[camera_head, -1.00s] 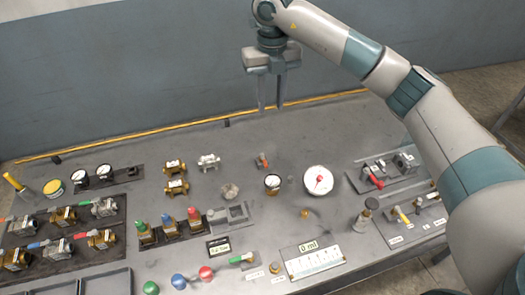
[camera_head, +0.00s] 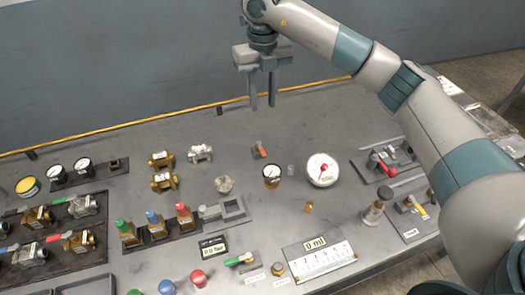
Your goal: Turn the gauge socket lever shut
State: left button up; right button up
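Several small levers show, and I cannot tell which is the gauge socket's. A small orange-red lever (camera_head: 260,149) stands near the table's middle, behind a small round gauge (camera_head: 272,176) and left of a large white dial (camera_head: 323,169) with a red pointer. A red lever (camera_head: 381,164) sits on a fixture at the right, and a yellow lever (camera_head: 416,207) on the plate before it. A green lever (camera_head: 240,259) lies near the front. My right gripper (camera_head: 262,104) is open and empty, its fingers pointing down above the table's back part. My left gripper is out of view.
Green, blue and red capped bottles (camera_head: 154,225) stand in a rack left of centre. A scale display (camera_head: 320,245) lies at the front. The table's back strip is mostly clear.

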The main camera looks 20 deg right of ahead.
jog(key=shift+f, duration=0.25)
jog(key=p, duration=0.6)
send_near(263, 152)
notch_tip(263, 152, down, 6)
jog(key=shift+f, duration=0.65)
jog(key=shift+c, duration=0.2)
grip_shut()
